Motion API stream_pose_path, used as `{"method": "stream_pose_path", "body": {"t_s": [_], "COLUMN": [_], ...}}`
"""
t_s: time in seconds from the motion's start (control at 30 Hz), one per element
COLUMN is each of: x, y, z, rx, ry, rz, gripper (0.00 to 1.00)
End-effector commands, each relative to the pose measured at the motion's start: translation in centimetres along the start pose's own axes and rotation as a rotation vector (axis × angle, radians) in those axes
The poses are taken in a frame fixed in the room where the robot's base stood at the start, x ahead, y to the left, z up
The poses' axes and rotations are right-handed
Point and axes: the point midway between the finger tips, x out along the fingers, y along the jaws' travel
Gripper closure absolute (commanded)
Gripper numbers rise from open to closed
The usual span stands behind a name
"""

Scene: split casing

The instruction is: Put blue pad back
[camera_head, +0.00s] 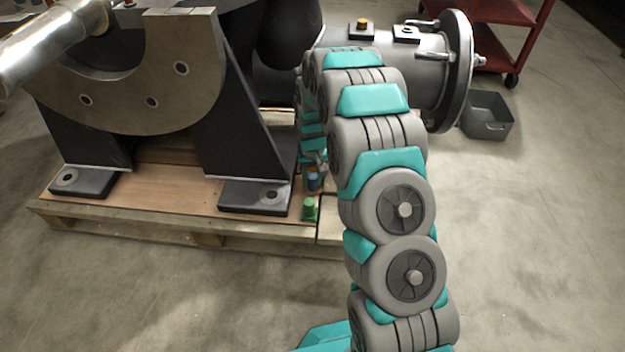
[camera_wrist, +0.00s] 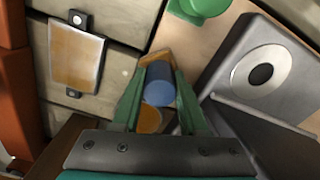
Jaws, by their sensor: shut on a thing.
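The blue pad (camera_wrist: 160,84) is a small blue cylinder between the green fingers of my gripper (camera_wrist: 157,78) in the wrist view. The fingers are shut on it. In the head view, the blue pad (camera_head: 313,182) shows as a small blue patch beside my arm, low by the pallet's corner. My arm hides most of the gripper there. A green knob-like piece (camera_head: 308,209) stands on the pallet nearby and also shows in the wrist view (camera_wrist: 203,6).
A wooden pallet (camera_head: 180,218) carries a large dark stand (camera_head: 85,125) with metal feet (camera_head: 255,196). A grey flanged cylinder (camera_head: 425,65) lies behind my arm. A grey bin (camera_head: 488,115) and a red cart (camera_head: 505,12) stand at the right. The right floor is clear.

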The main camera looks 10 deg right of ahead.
Motion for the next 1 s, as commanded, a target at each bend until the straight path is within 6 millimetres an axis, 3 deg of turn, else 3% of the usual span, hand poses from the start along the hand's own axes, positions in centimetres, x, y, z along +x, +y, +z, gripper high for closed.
{"method": "stream_pose_path", "body": {"t_s": [0.07, 0.1, 0.37, 0.73, 1.0], "x": [0.2, 0.3, 0.2, -0.2, -3.5], "y": [0.0, 0.0, 0.0, 0.0, 0.0], "z": [0.0, 0.0, 0.0, 0.0, 0.0], "rx": [0.000, 0.000, 0.000, 0.000, 0.000], "ry": [-0.001, -0.001, -0.001, -0.001, 0.000], "rz": [0.000, 0.000, 0.000, 0.000, 0.000], "gripper": [1.00, 0.56, 0.28, 0.28, 0.28]}}
